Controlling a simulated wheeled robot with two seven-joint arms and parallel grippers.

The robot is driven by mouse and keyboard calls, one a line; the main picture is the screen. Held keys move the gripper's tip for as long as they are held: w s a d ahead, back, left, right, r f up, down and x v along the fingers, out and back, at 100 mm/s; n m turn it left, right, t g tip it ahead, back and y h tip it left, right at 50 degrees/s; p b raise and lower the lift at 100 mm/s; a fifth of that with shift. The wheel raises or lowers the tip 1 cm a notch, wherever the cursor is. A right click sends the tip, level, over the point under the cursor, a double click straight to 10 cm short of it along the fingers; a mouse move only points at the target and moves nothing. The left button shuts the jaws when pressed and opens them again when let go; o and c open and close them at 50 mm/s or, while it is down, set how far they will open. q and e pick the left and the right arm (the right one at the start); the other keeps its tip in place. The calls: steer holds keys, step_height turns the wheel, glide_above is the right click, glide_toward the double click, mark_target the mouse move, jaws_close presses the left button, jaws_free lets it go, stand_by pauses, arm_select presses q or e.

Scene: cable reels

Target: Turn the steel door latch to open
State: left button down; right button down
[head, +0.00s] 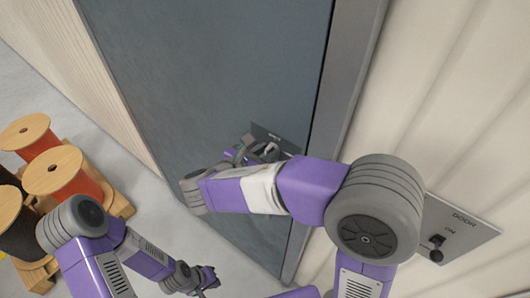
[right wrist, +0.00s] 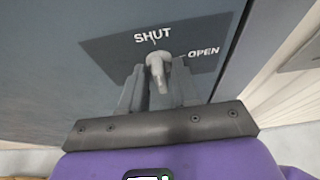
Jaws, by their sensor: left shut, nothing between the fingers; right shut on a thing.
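The steel latch (right wrist: 157,68) is on a dark plate (right wrist: 105,58) on the blue-grey door (head: 215,70). The plate is marked SHUT above the latch and OPEN to its right. In the right wrist view the latch's near end points up toward the SHUT mark; the rest is partly hidden between the fingers. My right gripper (right wrist: 158,88) is shut on the latch; it also shows in the head view (head: 257,153), partly hidden by my arm. My left gripper (head: 210,279) is shut and empty, low in the head view, away from the door plate.
A wall panel (head: 465,225) marked DOOR, with a black switch near ON, is right of the door frame (head: 345,75). Cable reels (head: 62,172) stand on wooden pallets (head: 118,203) at the left. Grey floor is clear between reels and door.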

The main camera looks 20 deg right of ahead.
steer(key=shift+s+d+f+m+t+y+b, duration=0.2)
steer(key=shift+m+t+b, duration=1.55)
steer(key=shift+b, duration=2.9)
steer(key=shift+s+d+f+m+t+y+b, duration=0.15)
steer(key=shift+m+t+y+b, duration=0.4)
steer(key=shift+m+b, duration=3.2)
steer(key=shift+s+f+m+t+y+b, duration=0.15)
steer(key=shift+m+t+b, duration=1.15)
steer(key=shift+b, duration=4.25)
steer(key=shift+w, duration=0.1)
steer(key=c, duration=1.2)
jaws_free()
steer(key=shift+o, duration=0.2)
